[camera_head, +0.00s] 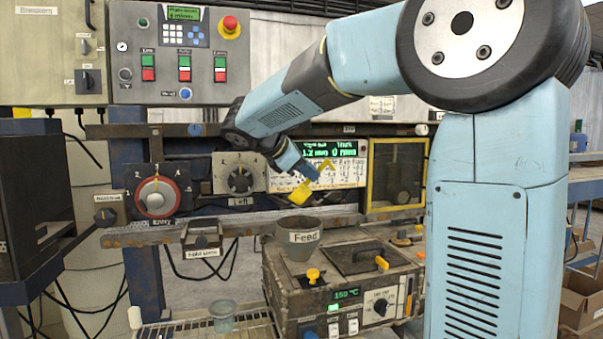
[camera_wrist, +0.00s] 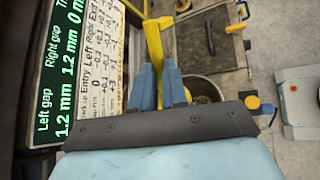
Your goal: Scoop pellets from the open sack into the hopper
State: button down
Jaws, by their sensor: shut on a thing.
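My gripper (camera_head: 310,172) is above and slightly behind the hopper's rim in the head view, in front of the gap display. Its blue fingers (camera_wrist: 160,88) are shut on a yellow scoop (camera_wrist: 154,42), which also shows in the head view (camera_head: 299,194). The scoop's bowl contents cannot be made out. The hopper (camera_head: 305,237), a grey cone labelled Feed, stands on the machine below the scoop. In the wrist view its round mouth (camera_wrist: 203,88) is partly hidden by my gripper, with grainy material inside. I see no open sack.
The machine (camera_head: 340,297) has an orange-handled lid (camera_head: 368,257) beside the hopper. Behind are the gap display (camera_head: 338,150), a dial (camera_head: 157,195) and a yellow-framed window (camera_head: 397,175). A clear cup (camera_head: 222,316) stands at lower left. A cardboard box (camera_head: 580,305) is at lower right.

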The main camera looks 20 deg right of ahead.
jog(key=d+m+t+y, duration=0.1)
jog(key=y, duration=0.1)
jog(key=s+d+f+m+y, duration=0.1)
jog(key=y, duration=0.2)
jog(key=d+f+m+t+y, duration=0.1)
jog(key=y, duration=0.1)
jog(key=shift+s+d+f+t, duration=0.2)
jog(key=shift+s+d+t, duration=0.05)
jog(key=shift+s+t, duration=0.05)
dwell(0.4)
